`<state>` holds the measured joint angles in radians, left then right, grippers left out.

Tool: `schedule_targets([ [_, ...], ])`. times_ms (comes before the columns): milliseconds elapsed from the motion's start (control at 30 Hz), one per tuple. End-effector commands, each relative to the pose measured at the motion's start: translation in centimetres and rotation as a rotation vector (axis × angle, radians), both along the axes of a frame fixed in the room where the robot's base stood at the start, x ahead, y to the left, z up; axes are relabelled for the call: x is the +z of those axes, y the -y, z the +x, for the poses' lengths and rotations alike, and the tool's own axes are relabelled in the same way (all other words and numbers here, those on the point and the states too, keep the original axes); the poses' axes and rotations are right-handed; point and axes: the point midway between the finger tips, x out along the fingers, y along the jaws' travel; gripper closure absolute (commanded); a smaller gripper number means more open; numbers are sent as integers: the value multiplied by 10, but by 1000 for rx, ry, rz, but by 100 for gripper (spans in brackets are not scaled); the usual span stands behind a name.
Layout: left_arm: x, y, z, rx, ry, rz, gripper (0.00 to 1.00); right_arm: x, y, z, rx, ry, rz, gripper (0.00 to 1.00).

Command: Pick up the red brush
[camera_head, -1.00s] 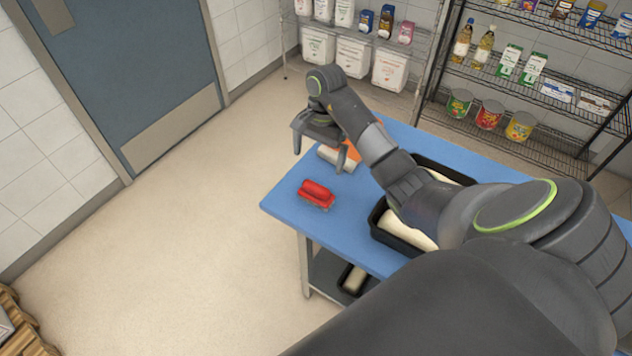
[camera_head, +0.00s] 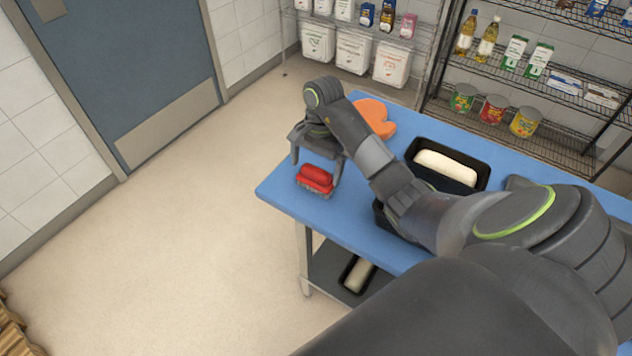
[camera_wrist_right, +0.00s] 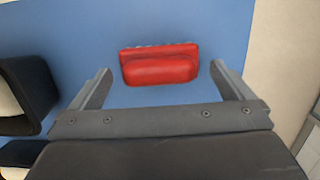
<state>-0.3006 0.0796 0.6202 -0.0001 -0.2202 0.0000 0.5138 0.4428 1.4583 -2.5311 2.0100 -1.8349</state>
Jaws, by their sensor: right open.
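The red brush (camera_head: 315,178) lies on the blue tabletop (camera_head: 300,212) near its left corner, with its red handle up. My right gripper (camera_head: 316,168) is above and just behind it in the head view, its fingers to either side of the brush. In the right wrist view the brush (camera_wrist_right: 160,65) lies ahead, between and slightly beyond the open fingertips of my right gripper (camera_wrist_right: 161,75). The fingers do not appear to touch it. My left gripper is not in view.
Black pans with pale dough (camera_head: 446,166) stand on the table to the right. An orange object (camera_head: 374,116) lies at the back. A wire shelf (camera_head: 540,80) with goods stands behind.

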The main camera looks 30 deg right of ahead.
Motion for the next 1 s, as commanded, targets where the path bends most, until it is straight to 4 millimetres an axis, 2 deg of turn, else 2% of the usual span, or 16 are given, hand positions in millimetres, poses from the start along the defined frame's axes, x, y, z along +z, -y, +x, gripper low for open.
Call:
schedule_targets([
  [33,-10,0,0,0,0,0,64,-11,0,-1,0,0,1,0],
  [133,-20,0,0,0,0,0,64,-23,-1,-2,0,0,0,0],
  [233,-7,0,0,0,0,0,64,-31,-4,-4,-2,-5,3,0],
  [333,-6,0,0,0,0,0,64,-38,-4,-4,-1,-1,0,0],
  [500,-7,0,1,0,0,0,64,-39,-4,-3,0,0,0,0],
  [533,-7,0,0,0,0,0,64,-39,-4,-3,0,-1,0,1],
  [800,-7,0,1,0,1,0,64,-39,-3,-3,0,0,-1,35],
  [1000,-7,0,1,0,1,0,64,-39,-3,-3,0,0,-1,35],
])
